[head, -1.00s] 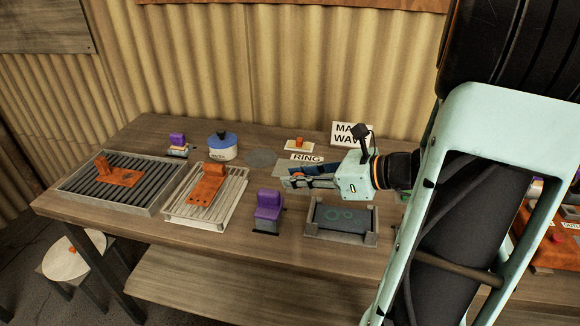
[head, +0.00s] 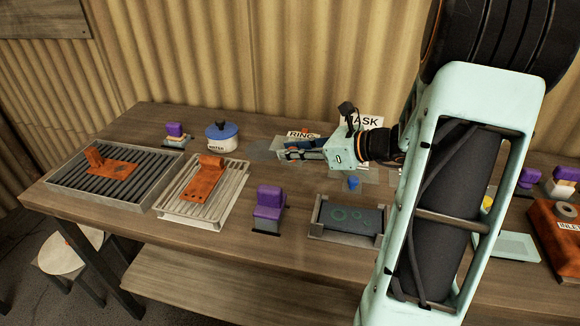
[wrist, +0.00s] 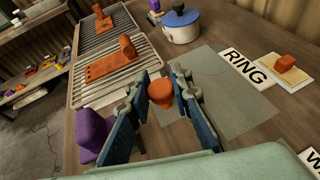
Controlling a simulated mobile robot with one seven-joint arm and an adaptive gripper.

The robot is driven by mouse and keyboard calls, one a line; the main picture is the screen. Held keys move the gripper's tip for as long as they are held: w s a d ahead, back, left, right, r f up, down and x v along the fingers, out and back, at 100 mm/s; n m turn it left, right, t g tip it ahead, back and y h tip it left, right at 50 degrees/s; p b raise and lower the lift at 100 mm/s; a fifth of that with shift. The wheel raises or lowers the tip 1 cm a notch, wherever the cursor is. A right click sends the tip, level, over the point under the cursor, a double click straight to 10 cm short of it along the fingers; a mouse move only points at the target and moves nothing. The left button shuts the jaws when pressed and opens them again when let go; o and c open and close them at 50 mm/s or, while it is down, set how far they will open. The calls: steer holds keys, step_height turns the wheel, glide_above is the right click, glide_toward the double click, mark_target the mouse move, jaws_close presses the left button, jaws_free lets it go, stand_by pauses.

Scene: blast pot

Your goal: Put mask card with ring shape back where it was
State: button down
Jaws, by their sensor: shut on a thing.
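My gripper (head: 284,152) is shut on an orange knob (wrist: 161,90), seen between the blue finger pads in the wrist view. The knob appears to belong to the ring mask card, but the card's plate and cut-out cannot be made out clearly. The gripper is low over the back of the bench, near the white RING sign (head: 303,134). In the wrist view, a flat grey area (wrist: 232,105) lies in front of the RING sign (wrist: 245,68), right of the knob. Whether the card touches the bench is hidden.
A blue-lidded water pot (head: 221,136) stands left of my gripper. A purple block (head: 269,205), a tray with a dark ringed plate (head: 346,218) and a blue knob (head: 353,183) are nearer the front. Slatted racks (head: 203,190) stand left.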

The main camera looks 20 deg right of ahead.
glide_above(290, 176)
step_height(290, 176, down, 6)
steer(key=shift+b, duration=0.4)
steer(key=shift+f, duration=1.5)
steer(key=shift+f+b, duration=0.2)
steer(key=shift+b, duration=0.2)
steer(key=c, duration=1.7)
jaws_free()
steer(key=shift+c, duration=0.2)
steer(key=shift+r, duration=0.1)
steer(key=shift+r, duration=0.1)
steer(key=p+v, duration=0.1)
steer(key=v, duration=1.1)
steer(key=shift+a+r, duration=0.1)
